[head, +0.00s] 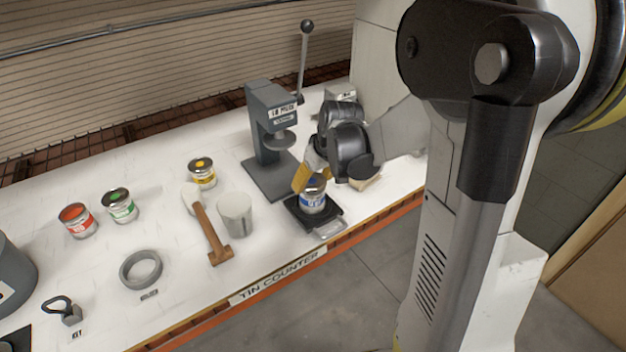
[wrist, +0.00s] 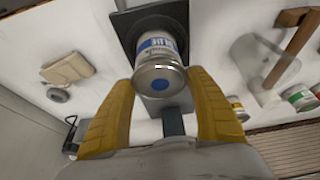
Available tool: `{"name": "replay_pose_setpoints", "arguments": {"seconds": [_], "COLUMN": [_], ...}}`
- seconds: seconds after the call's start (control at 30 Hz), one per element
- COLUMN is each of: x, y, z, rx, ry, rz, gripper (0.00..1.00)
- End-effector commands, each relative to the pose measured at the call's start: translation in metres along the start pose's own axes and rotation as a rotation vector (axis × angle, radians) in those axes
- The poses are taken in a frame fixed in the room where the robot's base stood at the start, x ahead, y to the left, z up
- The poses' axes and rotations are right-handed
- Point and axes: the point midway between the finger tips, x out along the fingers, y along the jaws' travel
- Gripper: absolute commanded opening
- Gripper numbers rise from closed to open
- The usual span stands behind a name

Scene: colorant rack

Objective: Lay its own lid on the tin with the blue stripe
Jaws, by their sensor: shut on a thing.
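The tin with the blue stripe (head: 313,200) stands upright on a small black stand (head: 331,216) near the counter's front edge. It also shows in the wrist view (wrist: 157,45). Its silver lid with a blue dot (wrist: 160,82) is at the tin's top end, between the two yellow fingers of my gripper (wrist: 161,80). My gripper (head: 306,177) is shut on the lid, directly over the tin in the head view. I cannot tell whether the lid touches the rim or hangs slightly above it. The fingers partly hide the tin's top in the head view.
A grey lever press (head: 262,125) stands just behind the stand. A mallet (head: 212,235), a grey cup (head: 235,215) and a yellow tin (head: 202,174) are to the left.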

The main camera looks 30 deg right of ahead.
Motion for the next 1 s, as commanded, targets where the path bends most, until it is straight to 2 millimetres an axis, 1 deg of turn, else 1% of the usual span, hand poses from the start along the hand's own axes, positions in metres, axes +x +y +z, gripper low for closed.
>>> {"name": "replay_pose_setpoints", "arguments": {"seconds": [0.1,0.13,0.17,0.2,0.47,0.57,0.67,1.0], "x": [0.0,0.0,-0.001,-0.001,-0.001,-0.005,-0.018,-0.091], "y": [0.0,0.0,0.0,0.0,0.0,0.0,0.0,0.0], "z": [0.0,0.0,0.0,0.0,0.0,0.0,0.001,0.001], "rx": [0.0,0.0,0.0,0.0,0.0,0.0,0.001,0.001], "ry": [-0.001,-0.001,-0.001,-0.001,-0.001,-0.001,0.0,0.0], "rz": [0.0,0.0,0.0,0.0,0.0,0.0,0.0,0.0], "gripper": [0.55,0.76,0.85,0.91,0.91,0.91,0.91,0.91]}}
